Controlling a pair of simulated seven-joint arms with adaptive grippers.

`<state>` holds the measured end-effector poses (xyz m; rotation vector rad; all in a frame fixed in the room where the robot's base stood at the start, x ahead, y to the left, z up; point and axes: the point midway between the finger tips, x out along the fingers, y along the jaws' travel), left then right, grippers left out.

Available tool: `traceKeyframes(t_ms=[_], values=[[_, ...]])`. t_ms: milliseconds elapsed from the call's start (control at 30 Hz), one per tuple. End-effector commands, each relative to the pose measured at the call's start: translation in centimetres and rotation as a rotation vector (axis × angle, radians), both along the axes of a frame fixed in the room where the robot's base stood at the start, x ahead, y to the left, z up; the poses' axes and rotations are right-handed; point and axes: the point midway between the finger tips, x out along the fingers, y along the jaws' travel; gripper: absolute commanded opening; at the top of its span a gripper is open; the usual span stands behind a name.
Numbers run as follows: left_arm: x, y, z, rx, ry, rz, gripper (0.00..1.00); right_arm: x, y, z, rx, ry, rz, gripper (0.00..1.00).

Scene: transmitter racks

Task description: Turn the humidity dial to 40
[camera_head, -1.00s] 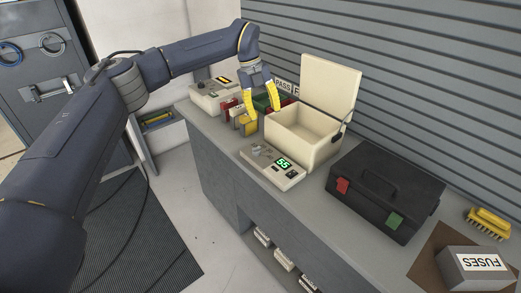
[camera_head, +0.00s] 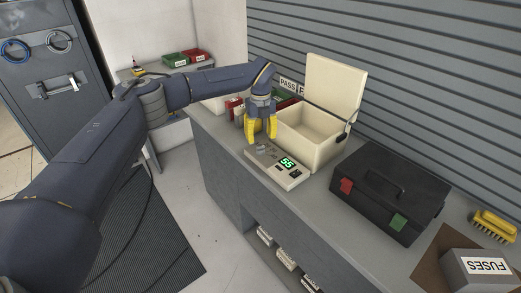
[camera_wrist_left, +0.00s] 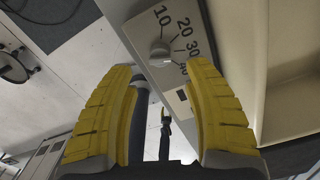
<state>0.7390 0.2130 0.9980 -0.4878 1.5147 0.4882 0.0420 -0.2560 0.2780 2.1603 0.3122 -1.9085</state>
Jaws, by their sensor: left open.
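The control box (camera_head: 274,166) is a flat beige unit on the counter with a lit green display (camera_head: 287,162) reading 55. My left gripper (camera_head: 261,138), with yellow fingers, is open and empty above the box's far end. The left wrist view shows a round grey dial (camera_wrist_left: 160,50) on the panel, beyond and between the open fingertips (camera_wrist_left: 163,68), apart from both. Printed marks 10, 20 and 30 run around it; a further number is partly covered by the right finger. The dial's exact pointing is too small to tell. My right gripper is out of view.
An open cream case (camera_head: 315,135) stands close behind the control box. A black toolbox (camera_head: 388,192), a yellow brush (camera_head: 492,225) and a FUSES box (camera_head: 478,271) are to the right. Red and green bins (camera_head: 187,57) sit at the back.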

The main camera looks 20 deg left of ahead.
Motion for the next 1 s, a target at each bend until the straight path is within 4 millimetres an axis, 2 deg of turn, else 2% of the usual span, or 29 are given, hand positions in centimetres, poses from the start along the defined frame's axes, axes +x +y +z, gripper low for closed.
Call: traceKeyframes(t_ms=[33,200,400,633,967,1000], values=[[-0.1,0.0,-1.0,0.000,0.004,0.000,0.51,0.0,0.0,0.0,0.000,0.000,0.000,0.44],[-0.1,0.0,-3.6,0.000,0.004,0.000,0.51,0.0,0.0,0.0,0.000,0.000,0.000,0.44],[0.0,0.0,-5.6,-0.001,0.001,0.000,0.51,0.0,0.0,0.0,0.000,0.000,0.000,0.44],[0.0,0.0,-6.6,-0.001,0.001,-0.001,0.51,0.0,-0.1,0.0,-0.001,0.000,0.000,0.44],[0.0,0.0,-6.7,0.000,0.000,-0.001,0.54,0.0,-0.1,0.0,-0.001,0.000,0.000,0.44],[0.0,0.0,-6.7,0.000,0.000,-0.001,0.49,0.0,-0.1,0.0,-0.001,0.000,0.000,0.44]])
